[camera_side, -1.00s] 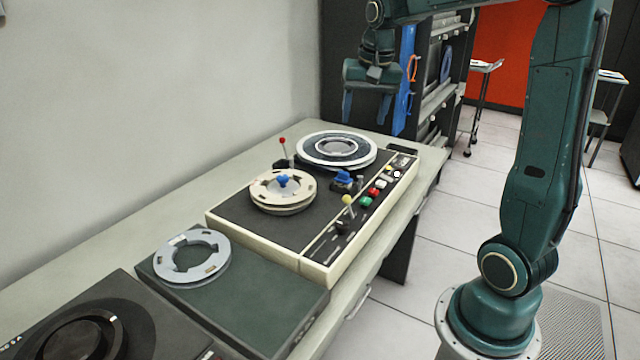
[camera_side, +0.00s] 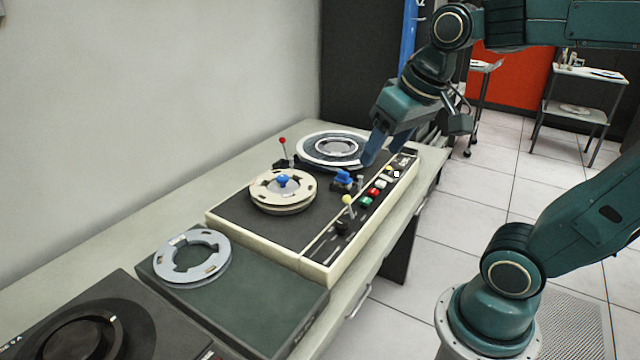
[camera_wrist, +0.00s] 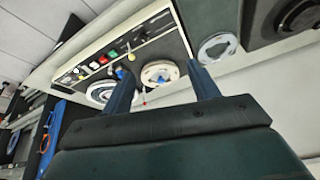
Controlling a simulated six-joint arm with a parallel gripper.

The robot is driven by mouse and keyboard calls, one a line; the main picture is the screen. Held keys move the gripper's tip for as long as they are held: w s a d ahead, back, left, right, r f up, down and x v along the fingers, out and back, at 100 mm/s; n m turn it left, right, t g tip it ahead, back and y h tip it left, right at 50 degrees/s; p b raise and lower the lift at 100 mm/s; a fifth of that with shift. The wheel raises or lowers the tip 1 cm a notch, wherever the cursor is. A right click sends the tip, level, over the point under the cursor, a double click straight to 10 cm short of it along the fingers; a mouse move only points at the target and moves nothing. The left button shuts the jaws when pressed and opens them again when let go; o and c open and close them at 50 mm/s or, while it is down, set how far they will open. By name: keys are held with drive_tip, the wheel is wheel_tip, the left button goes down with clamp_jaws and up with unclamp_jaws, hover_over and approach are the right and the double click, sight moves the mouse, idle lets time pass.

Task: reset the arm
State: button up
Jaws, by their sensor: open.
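My gripper (camera_side: 380,152) is open, with blue fingers slanting down and left beside the far end of the tape machine (camera_side: 240,233). Whether a finger touches the machine is unclear from the side. In the wrist view my gripper (camera_wrist: 161,70) shows two spread fingers with nothing held between them. Part of the far reel (camera_side: 332,147), dark with a white rim, is behind one finger in the wrist view. The cream reel with a blue hub (camera_side: 283,186) sits nearer on the machine.
A red-knobbed lever (camera_side: 283,141), a yellow-knobbed lever (camera_side: 348,200) and a blue knob (camera_side: 343,177) stand up from the machine. A grey ring reel (camera_side: 192,257) lies on a dark green box (camera_side: 240,305). A dark rack stands behind; tiled floor lies right.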

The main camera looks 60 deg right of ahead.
drive_tip(key=s+a+f+n+t, duration=0.1)
drive_tip(key=s+a+f+n, duration=0.1)
drive_tip(key=s, duration=0.3)
drive_tip(key=shift+a+f+n+y, duration=0.3)
drive_tip(key=shift+a+n, duration=0.2)
drive_tip(key=shift+a, duration=0.15)
drive_tip(key=shift+s, duration=0.1)
idle(0.3)
